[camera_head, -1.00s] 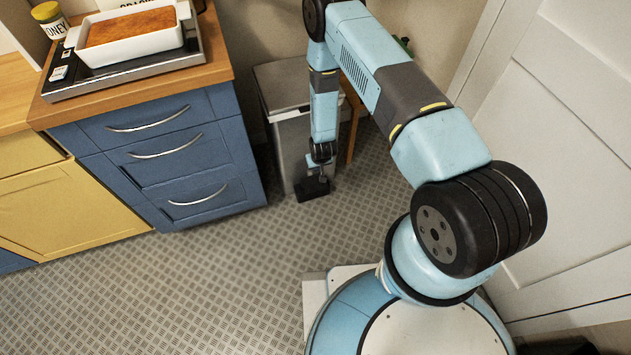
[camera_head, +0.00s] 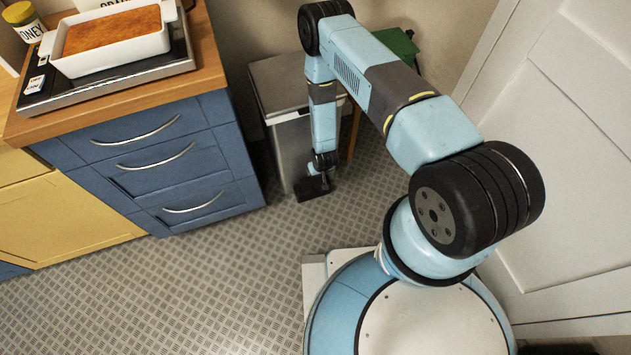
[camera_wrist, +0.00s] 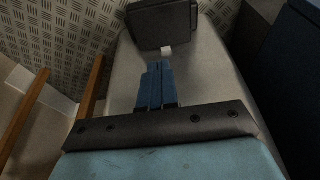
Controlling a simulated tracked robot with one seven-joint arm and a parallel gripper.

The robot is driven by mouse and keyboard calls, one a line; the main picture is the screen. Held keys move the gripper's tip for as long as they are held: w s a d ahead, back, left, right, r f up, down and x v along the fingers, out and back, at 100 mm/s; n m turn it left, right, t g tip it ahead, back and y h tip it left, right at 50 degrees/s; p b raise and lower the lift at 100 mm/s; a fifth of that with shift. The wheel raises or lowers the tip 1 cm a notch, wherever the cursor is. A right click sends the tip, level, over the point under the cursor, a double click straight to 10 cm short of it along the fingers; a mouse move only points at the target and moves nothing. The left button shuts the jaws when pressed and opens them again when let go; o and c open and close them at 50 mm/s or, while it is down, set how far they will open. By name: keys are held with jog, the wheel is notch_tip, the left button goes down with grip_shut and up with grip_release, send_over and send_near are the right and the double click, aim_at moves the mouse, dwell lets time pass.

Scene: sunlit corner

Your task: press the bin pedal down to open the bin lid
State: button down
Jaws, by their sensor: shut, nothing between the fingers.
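The grey metal bin (camera_head: 290,151) stands against the wall beside the blue cabinet, with its flat lid (camera_head: 276,84) down. Its black pedal (camera_head: 311,189) sticks out low at the front, just above the floor. My gripper (camera_head: 325,174) points down in front of the bin, close above the pedal. In the wrist view, my blue fingers are shut together and empty (camera_wrist: 159,64). The pedal (camera_wrist: 158,24) shows beyond their tips, with a small pale piece between. I cannot tell whether the fingers touch it. The bin's front face (camera_wrist: 205,75) lies behind the fingers.
The blue drawer cabinet (camera_head: 165,165) stands left of the bin, carrying a white baking dish (camera_head: 112,45). A wooden stool with a green top (camera_head: 398,44) stands right of the bin, partly hidden by my arm. The patterned floor (camera_head: 190,285) is clear in front.

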send_over(316, 188)
jog(key=w, duration=0.1)
notch_tip(316, 188, down, 12)
jog(key=shift+a+r, duration=0.1)
jog(key=shift+f, duration=0.85)
jog(key=f, duration=0.4)
jog(key=shift+s+f, duration=0.35)
dwell(0.3)
